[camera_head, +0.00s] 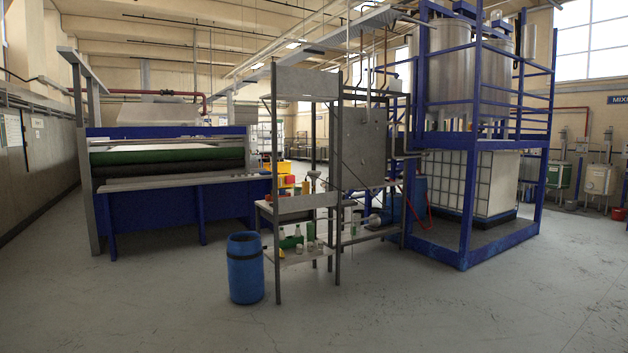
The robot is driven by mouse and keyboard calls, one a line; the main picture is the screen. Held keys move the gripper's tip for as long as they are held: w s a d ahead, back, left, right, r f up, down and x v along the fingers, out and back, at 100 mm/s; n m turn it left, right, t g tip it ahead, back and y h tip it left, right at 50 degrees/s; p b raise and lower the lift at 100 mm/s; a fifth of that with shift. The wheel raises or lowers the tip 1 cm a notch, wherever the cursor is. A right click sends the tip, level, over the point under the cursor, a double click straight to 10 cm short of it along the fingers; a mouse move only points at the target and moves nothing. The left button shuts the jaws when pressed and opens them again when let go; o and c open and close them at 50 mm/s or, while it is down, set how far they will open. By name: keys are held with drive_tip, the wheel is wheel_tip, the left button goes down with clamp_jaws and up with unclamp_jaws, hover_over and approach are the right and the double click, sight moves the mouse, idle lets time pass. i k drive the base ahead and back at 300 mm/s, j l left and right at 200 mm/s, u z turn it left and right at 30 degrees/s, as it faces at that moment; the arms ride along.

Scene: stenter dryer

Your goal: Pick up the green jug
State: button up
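Several small items stand on the lower shelf of a metal workbench (290,206) in the middle of the view. Among them is a low green object (290,241) at the left of the shelf. A smaller upright green item (311,231) is just right of it. Both are too small to tell which, if either, is the green jug. Pale bottles or jars stand around them and partly cover the low green object. My gripper is not in view.
A blue barrel (245,268) stands on the floor left of the bench. A blue machine with rollers (170,160) is behind left. A blue frame (467,190) with steel tanks (448,75) and a white caged container (490,182) is at right. The front floor is clear.

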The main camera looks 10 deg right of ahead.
sight(310, 226)
drive_tip(key=i+j+u, duration=0.25)
drive_tip(key=i, duration=0.25)
drive_tip(key=i+u, duration=0.4)
drive_tip(key=i, duration=4.8)
drive_tip(key=i+u, duration=0.15)
drive_tip(key=i, duration=1.6)
drive_tip(key=i+z, duration=0.15)
drive_tip(key=i, duration=0.7)
drive_tip(key=i+j+z, duration=0.1)
drive_tip(key=i, duration=0.75)
drive_tip(key=i+z, duration=0.3)
drive_tip(key=i, duration=0.6)
drive_tip(key=i+j+z, duration=0.25)
drive_tip(key=i, duration=0.65)
drive_tip(key=l, duration=0.1)
